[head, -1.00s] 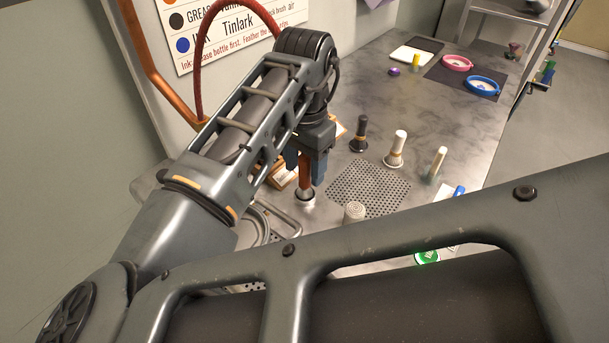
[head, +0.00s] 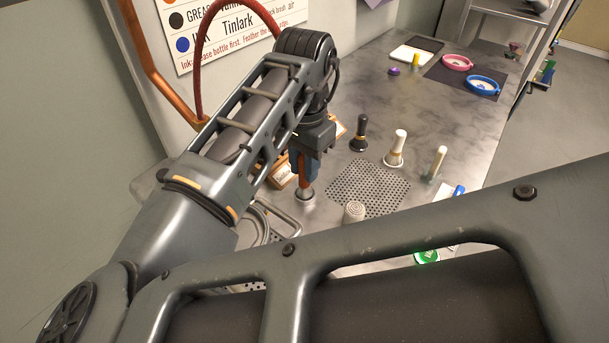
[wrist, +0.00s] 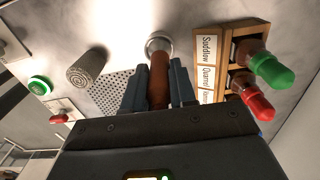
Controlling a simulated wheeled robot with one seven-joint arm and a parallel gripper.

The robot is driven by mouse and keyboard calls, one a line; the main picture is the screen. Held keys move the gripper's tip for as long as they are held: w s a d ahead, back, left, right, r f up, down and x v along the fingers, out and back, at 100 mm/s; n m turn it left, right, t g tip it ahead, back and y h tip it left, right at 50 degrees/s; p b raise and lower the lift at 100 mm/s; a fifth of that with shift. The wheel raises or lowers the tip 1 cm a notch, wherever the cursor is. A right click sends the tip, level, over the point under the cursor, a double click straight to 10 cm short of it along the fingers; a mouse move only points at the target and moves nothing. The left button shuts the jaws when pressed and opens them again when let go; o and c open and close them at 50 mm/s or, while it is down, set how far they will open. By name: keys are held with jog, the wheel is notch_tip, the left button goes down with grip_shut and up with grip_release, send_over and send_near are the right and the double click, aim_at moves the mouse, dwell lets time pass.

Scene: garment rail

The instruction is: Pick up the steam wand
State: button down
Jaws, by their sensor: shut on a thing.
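The steam wand, with an orange-brown handle (head: 305,175) and a round metal end (head: 305,195), stands upright on the metal table. It also shows in the wrist view (wrist: 159,80), between the fingers. My gripper (head: 303,168) points down over it, shut on the handle, with one dark finger on each side. The gripper also shows in the wrist view (wrist: 159,92). The metal end appears to rest at the table surface. The upper part of the handle is hidden by the gripper.
A perforated plate (head: 370,190) lies right of the wand, with a knurled pale cylinder (head: 354,212) at its near edge. Brushes (head: 396,150) stand beyond it. A labelled wooden rack (wrist: 205,60) with green and red bottles stands close beside the wand. The far table has clear patches.

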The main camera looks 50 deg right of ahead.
jog(key=shift+r, duration=0.5)
jog(key=s+d+r, duration=0.7)
jog(key=s+r, duration=0.1)
jog(key=r, duration=0.2)
jog(key=shift+s+d, duration=0.35)
jog(key=shift+d, duration=0.05)
